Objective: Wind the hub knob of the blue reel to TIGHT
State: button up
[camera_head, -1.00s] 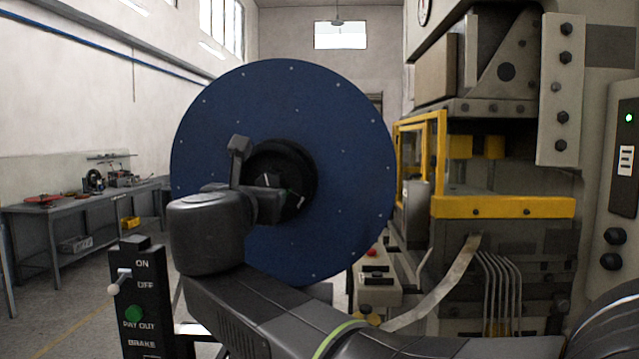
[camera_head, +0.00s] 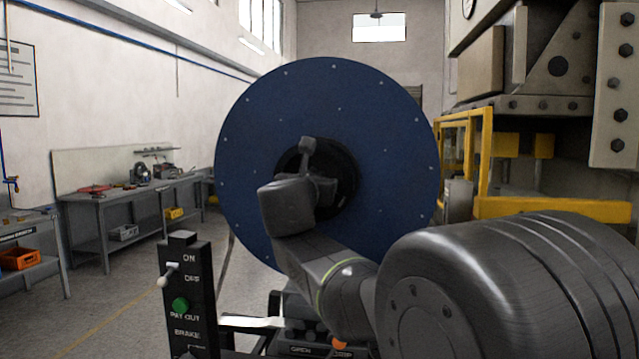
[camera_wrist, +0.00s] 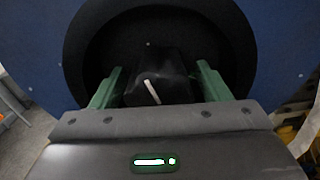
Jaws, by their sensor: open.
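The blue reel (camera_head: 395,130) stands upright in the middle of the head view, its dark round hub facing me. In the wrist view, the reel's blue face (camera_wrist: 42,30) surrounds the black hub recess (camera_wrist: 235,45). The dark hub knob (camera_wrist: 172,82) sits in the recess with a white pointer line, which leans slightly left of upright. My gripper (camera_wrist: 160,66) is open, with one green finger on each side of the knob and a visible gap to each. No TIGHT lettering can be read. In the head view my wrist hides the knob and fingers.
A black control post (camera_head: 185,290) with a lever and green button stands at front left, close to my arm. A press with a yellow guard frame (camera_head: 485,150) stands at right. A workbench (camera_head: 105,205) runs along the left wall, with open floor before it.

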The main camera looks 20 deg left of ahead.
jog(key=c, duration=1)
jog(key=shift+b, duration=0.3)
